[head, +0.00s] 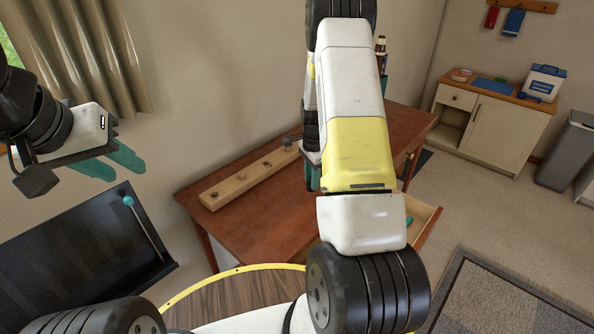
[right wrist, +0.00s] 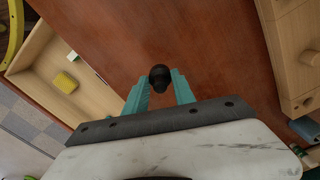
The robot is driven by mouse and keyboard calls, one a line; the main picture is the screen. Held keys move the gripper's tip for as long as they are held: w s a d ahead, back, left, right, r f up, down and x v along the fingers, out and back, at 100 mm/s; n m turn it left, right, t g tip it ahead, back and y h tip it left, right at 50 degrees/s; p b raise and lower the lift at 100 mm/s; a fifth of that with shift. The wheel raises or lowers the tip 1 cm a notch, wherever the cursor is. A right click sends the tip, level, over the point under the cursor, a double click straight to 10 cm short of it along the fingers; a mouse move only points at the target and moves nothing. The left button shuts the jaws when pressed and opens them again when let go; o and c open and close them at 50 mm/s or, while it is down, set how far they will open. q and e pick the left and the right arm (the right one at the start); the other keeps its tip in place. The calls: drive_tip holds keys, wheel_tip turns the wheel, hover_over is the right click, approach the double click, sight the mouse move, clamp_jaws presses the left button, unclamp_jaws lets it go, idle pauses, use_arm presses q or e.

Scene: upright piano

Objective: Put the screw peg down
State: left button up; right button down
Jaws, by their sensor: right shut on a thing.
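The screw peg shows in the right wrist view as a dark, round-headed piece (right wrist: 160,78) between my right gripper's teal fingertips (right wrist: 158,88). The gripper is shut on it, above the red-brown tabletop; I cannot tell whether the peg touches it. In the head view my right gripper (head: 313,172) is mostly hidden behind my own arm, and the peg cannot be made out. My left gripper (head: 127,170) is at the left of the head view, off the table, with its two teal fingers apart and nothing between them.
A pale wooden rail with dark holes (head: 238,183) lies along the table's (head: 270,211) back; a grey piece (head: 289,141) is at its far end. An open drawer (right wrist: 42,62) holds a yellow block (right wrist: 65,81). A dark panel (head: 75,245) stands left. Bare tabletop lies before the rail.

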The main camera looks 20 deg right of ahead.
drive_tip(key=shift+w+f, duration=0.1)
drive_tip(key=shift+f, duration=1.7)
drive_tip(key=shift+f, duration=0.1)
drive_tip(key=c, duration=1)
unclamp_jaws()
drive_tip(key=shift+c, duration=0.2)
